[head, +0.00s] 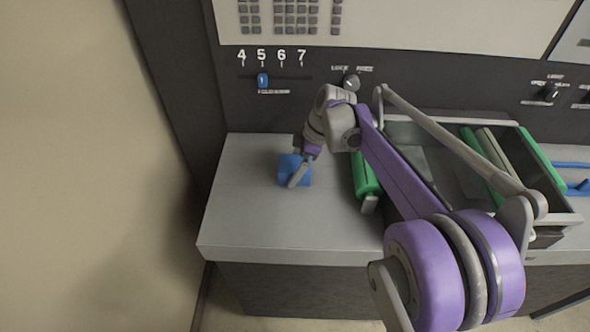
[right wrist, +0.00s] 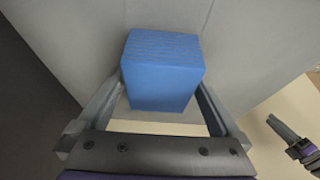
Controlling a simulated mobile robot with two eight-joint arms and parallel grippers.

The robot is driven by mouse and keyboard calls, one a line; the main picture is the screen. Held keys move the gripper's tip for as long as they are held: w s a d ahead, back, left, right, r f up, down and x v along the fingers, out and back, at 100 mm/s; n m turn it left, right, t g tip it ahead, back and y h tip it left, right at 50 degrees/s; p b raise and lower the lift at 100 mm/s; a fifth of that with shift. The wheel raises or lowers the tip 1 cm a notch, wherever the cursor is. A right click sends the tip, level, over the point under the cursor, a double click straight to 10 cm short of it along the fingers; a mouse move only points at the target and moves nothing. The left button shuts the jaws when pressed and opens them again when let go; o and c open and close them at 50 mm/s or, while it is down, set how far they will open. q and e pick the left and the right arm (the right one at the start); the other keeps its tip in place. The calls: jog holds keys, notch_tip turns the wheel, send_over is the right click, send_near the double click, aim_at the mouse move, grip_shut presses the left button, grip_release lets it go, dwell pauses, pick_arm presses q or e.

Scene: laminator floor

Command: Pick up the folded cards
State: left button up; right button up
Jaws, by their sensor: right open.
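The folded cards (right wrist: 162,85) are a blue block-shaped stack with layered edges on one face. In the head view the blue stack (head: 291,165) sits on the grey counter, left of the tray, partly hidden by my gripper. My right gripper (head: 298,175) is at the stack, pointing down at it. In the right wrist view my right gripper (right wrist: 160,95) is open, with one finger on each side of the stack. I cannot tell whether the fingers touch it. My left gripper is not in the head view.
The grey counter (head: 240,210) is clear left of the cards and in front of them. A green roller (head: 364,175) lies just right. An open tray (head: 545,196) with green and grey bars stands further right. A panel with a blue slider (head: 262,80) rises behind.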

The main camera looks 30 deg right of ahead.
jog(key=c, duration=1.4)
